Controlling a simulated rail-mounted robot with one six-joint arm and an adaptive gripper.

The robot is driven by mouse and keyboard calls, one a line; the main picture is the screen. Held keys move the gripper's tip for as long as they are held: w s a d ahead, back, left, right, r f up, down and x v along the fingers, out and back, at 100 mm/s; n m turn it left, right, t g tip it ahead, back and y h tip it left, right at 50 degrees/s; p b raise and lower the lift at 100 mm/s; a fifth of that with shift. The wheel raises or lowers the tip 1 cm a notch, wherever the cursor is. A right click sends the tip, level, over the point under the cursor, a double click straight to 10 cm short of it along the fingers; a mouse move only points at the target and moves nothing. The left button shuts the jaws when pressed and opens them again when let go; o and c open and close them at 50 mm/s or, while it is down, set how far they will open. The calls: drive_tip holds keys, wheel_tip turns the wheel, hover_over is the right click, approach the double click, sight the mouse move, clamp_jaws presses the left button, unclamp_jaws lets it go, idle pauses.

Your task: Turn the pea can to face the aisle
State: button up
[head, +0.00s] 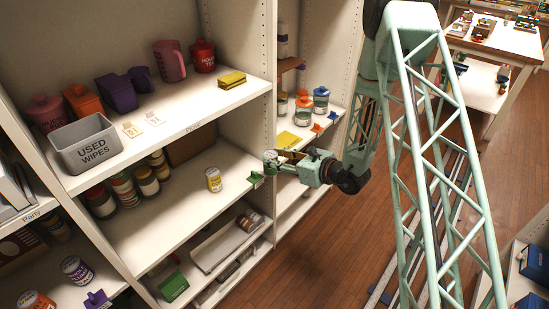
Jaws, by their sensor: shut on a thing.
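My gripper (277,160) is at the front right edge of the middle shelf, next to the upright panel. It is shut on a small can with a pale round top (269,155), which I take for the pea can. The fingers cover much of it, and I cannot read its label or tell which way it faces. Another can with a yellow and white label (214,179) stands upright and apart on the middle shelf, to the left of my gripper.
Several jars (147,180) stand at the shelf's back left. A grey bin (86,146) and yellow sponges (232,80) are on the shelf above. The middle shelf's front is clear.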

drive_tip(key=s+d+f+m+t+h, duration=0.2)
drive_tip(key=s+d, duration=0.5)
drive_tip(key=d, duration=0.6)
drive_tip(key=shift+s+f+m+h, duration=0.2)
drive_tip(key=shift+f+m+h, duration=0.35)
drive_tip(key=shift+f, duration=0.25)
drive_tip(key=shift+w+d, duration=0.1)
drive_tip(key=shift+w, duration=0.05)
